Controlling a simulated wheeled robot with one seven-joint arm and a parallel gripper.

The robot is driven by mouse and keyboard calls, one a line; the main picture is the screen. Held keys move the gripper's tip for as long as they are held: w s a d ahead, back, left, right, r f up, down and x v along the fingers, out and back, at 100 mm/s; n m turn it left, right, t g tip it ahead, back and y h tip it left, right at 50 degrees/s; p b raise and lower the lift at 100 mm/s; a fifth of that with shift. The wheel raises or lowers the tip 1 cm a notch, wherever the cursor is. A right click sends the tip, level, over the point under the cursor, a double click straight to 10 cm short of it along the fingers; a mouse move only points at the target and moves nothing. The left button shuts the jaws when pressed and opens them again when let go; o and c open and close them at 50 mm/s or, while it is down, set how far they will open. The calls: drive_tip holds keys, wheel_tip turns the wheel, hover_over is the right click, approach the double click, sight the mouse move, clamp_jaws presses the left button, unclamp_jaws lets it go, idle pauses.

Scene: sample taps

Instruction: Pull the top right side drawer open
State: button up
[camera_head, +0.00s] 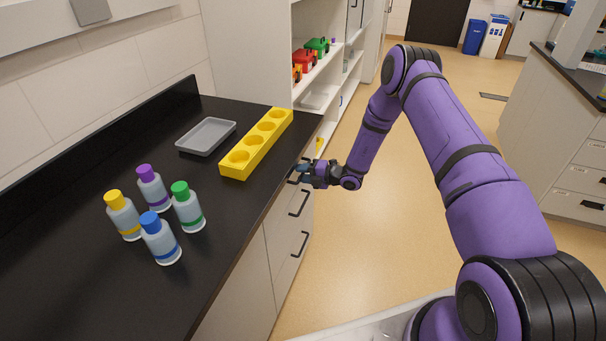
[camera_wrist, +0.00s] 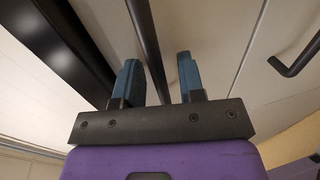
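The top drawer (camera_wrist: 210,30) is pale, just under the black counter edge, and looks flush with the cabinet front. Its dark bar handle (camera_wrist: 147,45) runs between my gripper's two blue-grey fingers in the wrist view, with visible space on either side. My gripper (camera_wrist: 158,78) is open, with the fingers straddling the bar. In the head view my gripper (camera_head: 302,170) is at the counter's front edge, beside the top handle (camera_head: 293,181), which is partly hidden.
Lower drawer handles (camera_head: 299,204) stick out below. The black counter (camera_head: 90,270) holds a yellow rack (camera_head: 233,170), a grey tray (camera_head: 180,149) and several capped bottles (camera_head: 188,212). Open shelves (camera_head: 316,98) stand beyond. The floor (camera_head: 375,245) in front of the drawers is clear.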

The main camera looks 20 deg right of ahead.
clamp_jaws()
drive_tip(key=f+v, duration=0.3)
drive_tip(key=v, duration=1.4)
drive_tip(key=s+d+f+v, duration=0.1)
drive_tip(key=f+v, duration=0.3)
drive_tip(key=v, duration=1.4)
drive_tip(key=shift+d, duration=0.4)
drive_tip(key=shift+s+f, duration=0.1)
drive_tip(key=shift+f, duration=0.05)
unclamp_jaws()
